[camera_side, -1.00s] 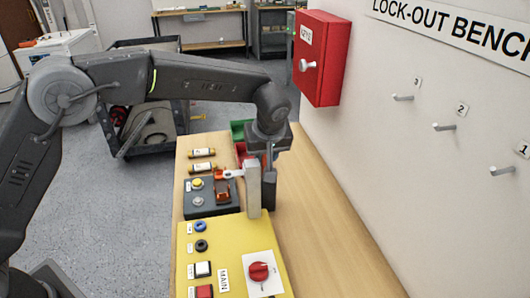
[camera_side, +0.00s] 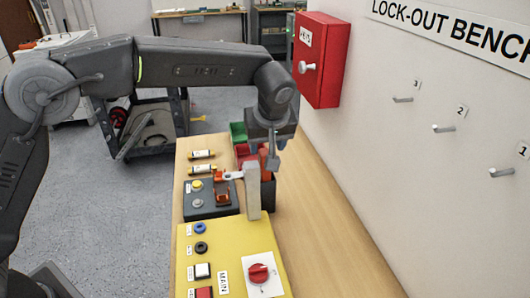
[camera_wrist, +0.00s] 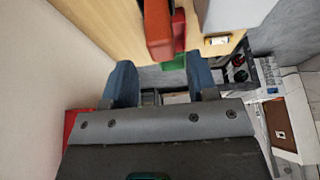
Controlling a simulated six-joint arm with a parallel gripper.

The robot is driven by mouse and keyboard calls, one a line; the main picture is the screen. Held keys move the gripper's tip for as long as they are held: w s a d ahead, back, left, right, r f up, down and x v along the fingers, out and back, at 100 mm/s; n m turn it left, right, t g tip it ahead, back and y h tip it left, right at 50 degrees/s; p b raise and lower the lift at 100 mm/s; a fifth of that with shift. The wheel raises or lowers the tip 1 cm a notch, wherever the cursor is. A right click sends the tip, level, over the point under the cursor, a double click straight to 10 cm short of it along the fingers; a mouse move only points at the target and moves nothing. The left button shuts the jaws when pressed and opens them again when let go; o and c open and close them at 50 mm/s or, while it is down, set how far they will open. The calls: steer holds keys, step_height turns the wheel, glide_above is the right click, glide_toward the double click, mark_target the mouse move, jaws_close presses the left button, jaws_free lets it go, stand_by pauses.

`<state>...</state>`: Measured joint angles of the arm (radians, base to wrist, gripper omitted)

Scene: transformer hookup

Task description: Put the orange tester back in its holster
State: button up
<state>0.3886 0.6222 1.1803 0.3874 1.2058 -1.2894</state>
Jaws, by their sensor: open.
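The orange tester (camera_side: 265,166) stands upright in the dark holster (camera_side: 268,197) behind the pale post on the bench; its lower part is hidden. In the wrist view the orange tester (camera_wrist: 158,30) shows beyond the fingertips, between their lines. My gripper (camera_side: 264,153) is just above the tester's top. In the wrist view my gripper (camera_wrist: 161,64) has its two blue-grey fingers wide apart with nothing held between them. The post hides part of the holster in the side view.
A pale post (camera_side: 253,190) with a side arm stands close in front of the holster. Red (camera_side: 246,151) and green (camera_side: 238,131) bins lie behind. A yellow panel (camera_side: 215,255) and dark button box (camera_side: 198,210) are nearer. The wall is at right; bare bench lies beside it.

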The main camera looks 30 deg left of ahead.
steer(key=v, duration=0.7)
steer(key=s+a+r+m+h, duration=0.2)
steer(key=s+a+r+m, duration=0.3)
steer(key=s+a, duration=0.65)
steer(key=s+a+f+m+t, duration=0.1)
steer(key=s+a+f+m, duration=0.1)
steer(key=s, duration=0.6)
steer(key=s+a+f+m+t+h, duration=0.1)
steer(key=s+f, duration=0.3)
steer(key=s, duration=0.5)
steer(key=shift+s+a+f+m, duration=0.2)
steer(key=shift+s+a+m, duration=0.25)
steer(key=shift+a, duration=0.45)
steer(key=shift+w, duration=0.15)
